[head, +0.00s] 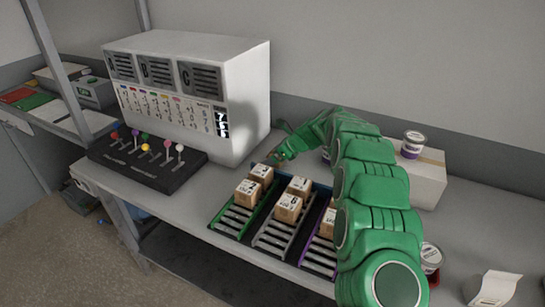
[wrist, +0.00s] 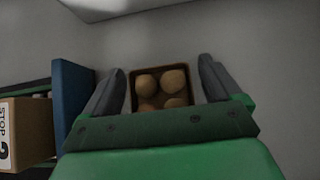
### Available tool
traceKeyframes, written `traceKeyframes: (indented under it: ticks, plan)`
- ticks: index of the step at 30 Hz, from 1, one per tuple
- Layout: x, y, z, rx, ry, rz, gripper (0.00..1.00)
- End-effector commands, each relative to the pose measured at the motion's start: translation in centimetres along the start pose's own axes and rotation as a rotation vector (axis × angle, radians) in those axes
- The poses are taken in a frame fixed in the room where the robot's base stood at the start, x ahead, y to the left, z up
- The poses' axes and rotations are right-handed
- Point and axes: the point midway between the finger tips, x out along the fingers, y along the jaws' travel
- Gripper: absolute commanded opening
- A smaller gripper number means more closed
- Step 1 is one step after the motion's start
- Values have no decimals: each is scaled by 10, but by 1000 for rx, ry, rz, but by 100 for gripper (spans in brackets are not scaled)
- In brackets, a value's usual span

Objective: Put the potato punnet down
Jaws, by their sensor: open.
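The potato punnet (wrist: 129,93) is a small brown open box with several round tan potatoes (wrist: 147,84) in it. In the wrist view it sits on the grey bench top between the fingers of my gripper (wrist: 161,85). The fingers are open, with a gap showing on either side of the punnet. The green gripper body hides the punnet's near part. In the head view my gripper (head: 283,152) is at the back of the bench, beyond the racks, and I cannot make out the punnet there.
Small cardboard boxes (head: 288,208) stand on roller racks (head: 237,219); one box (wrist: 25,133) and a blue panel (wrist: 72,92) are left of my gripper. A white machine (head: 190,95) and a lever panel (head: 148,160) stand left. A carton (head: 428,178) bearing a tub (head: 413,145) stands right.

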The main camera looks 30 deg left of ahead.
Motion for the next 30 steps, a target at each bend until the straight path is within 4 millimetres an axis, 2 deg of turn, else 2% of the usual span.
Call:
traceKeyframes:
  ticks: [6, 11, 30]
  plan:
    - [-2, 0, 2, 0, 0, 0, 91]
    - [-14, 0, 2, 1, -1, 0, 91]
    - [-106, -1, 3, -1, -1, -3, 91]
